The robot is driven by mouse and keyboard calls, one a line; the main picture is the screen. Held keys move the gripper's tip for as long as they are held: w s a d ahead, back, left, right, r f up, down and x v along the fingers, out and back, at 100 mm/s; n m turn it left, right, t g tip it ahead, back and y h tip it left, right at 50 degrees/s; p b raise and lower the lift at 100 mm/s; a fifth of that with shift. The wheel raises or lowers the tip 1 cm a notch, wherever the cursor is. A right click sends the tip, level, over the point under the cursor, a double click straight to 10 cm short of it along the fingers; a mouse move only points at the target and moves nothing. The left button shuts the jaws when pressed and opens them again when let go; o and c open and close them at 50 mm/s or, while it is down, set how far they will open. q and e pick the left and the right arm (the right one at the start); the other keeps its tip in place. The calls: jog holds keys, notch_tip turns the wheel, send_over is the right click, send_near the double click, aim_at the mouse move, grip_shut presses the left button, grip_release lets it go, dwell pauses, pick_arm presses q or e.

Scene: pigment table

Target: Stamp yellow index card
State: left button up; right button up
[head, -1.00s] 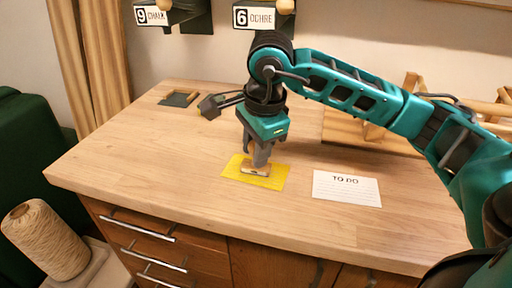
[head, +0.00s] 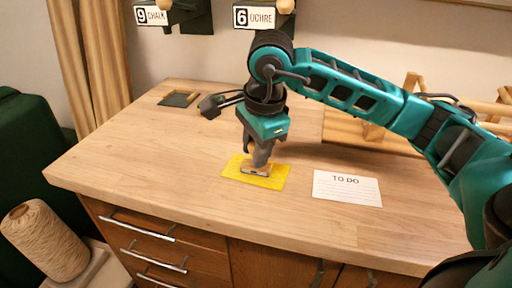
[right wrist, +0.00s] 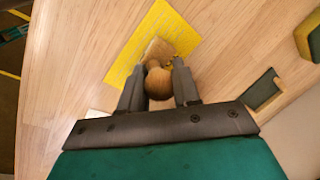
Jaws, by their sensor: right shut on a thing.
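The yellow index card (head: 238,175) lies flat on the wooden table, left of centre in the head view. It also shows in the right wrist view (right wrist: 178,25). A wooden stamp (head: 256,170) stands over the middle of the card; I cannot tell for sure whether its base touches the card. Its round wooden knob (right wrist: 159,84) sits between the fingers in the right wrist view. My right gripper (head: 262,157) points down and is shut on the stamp. My left gripper is not in view.
A white TO DO card (head: 347,188) lies to the right. A dark ink pad (head: 179,99) with a wooden piece and a dark handled tool (head: 212,106) lie at the back left. A wooden rack (head: 350,130) stands behind my arm. The front left tabletop is clear.

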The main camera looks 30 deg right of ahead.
jog(key=shift+s, duration=0.1)
jog(key=shift+w+p+v, duration=0.25)
jog(key=shift+p+v, duration=0.55)
jog(key=shift+v, duration=0.35)
jog(key=shift+w+p+v, duration=0.2)
jog(key=shift+p+v, duration=0.6)
jog(key=shift+v, duration=0.35)
jog(key=shift+w+p+v, duration=0.25)
jog(key=shift+p+v, duration=0.55)
jog(key=shift+v, duration=0.3)
jog(key=shift+w+r, duration=0.1)
